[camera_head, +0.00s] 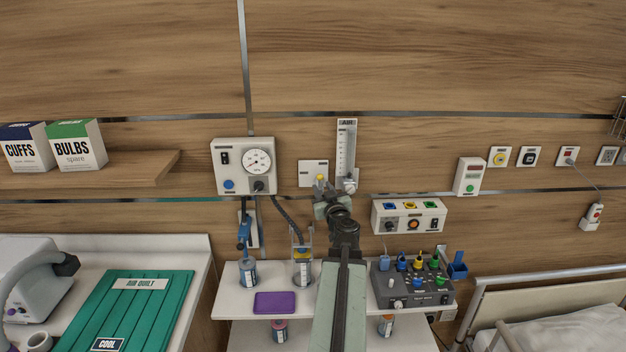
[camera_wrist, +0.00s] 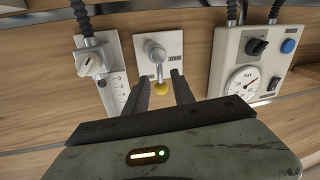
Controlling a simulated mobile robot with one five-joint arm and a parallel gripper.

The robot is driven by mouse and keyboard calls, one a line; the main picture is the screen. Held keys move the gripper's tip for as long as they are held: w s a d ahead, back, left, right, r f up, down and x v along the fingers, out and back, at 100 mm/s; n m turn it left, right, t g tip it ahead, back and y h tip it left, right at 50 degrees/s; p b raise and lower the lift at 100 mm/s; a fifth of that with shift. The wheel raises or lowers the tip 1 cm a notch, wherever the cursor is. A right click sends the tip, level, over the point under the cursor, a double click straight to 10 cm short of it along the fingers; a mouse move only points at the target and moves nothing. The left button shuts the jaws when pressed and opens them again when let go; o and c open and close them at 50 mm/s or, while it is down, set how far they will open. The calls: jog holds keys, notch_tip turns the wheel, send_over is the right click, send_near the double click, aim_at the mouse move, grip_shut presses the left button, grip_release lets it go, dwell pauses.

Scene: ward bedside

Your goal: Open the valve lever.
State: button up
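The valve lever is a short metal handle with a yellow knob (camera_wrist: 160,88), on a white wall plate (camera_wrist: 175,48). In the wrist view, the knob points from the pivot toward my gripper (camera_wrist: 160,76). My gripper is open, and the knob shows in the gap between its two dark fingers. I cannot tell whether either finger touches it. In the head view, the plate (camera_head: 306,172) is on the wood wall, with the yellow knob at its lower right. My gripper (camera_head: 326,196) is just below it, and part of the lever is hidden there.
An AIR flowmeter (camera_head: 345,150) is close on the plate's right, and a gauge box (camera_head: 243,165) is on its left. A hose hangs from the box. Below, a shelf (camera_head: 250,334) holds bottles, a purple pad (camera_head: 275,302) and a dark control box (camera_head: 413,285).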

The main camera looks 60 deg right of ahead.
aim_at(317, 184)
jog(key=x, duration=0.7)
jog(key=shift+w+a+f, duration=0.1)
jog(key=shift+w, duration=0.2)
grip_shut()
jog(key=shift+s+f+m+b, duration=0.1)
jog(key=shift+s+m+b, duration=0.1)
jog(key=shift+m+b, duration=0.3)
jog(key=shift+s+m, duration=0.1)
jog(key=shift+m, duration=0.3)
grip_release()
jog(key=v, duration=0.7)
jog(key=shift+s+a, duration=0.25)
jog(key=shift+s, duration=0.05)
jog(key=shift+d, duration=0.1)
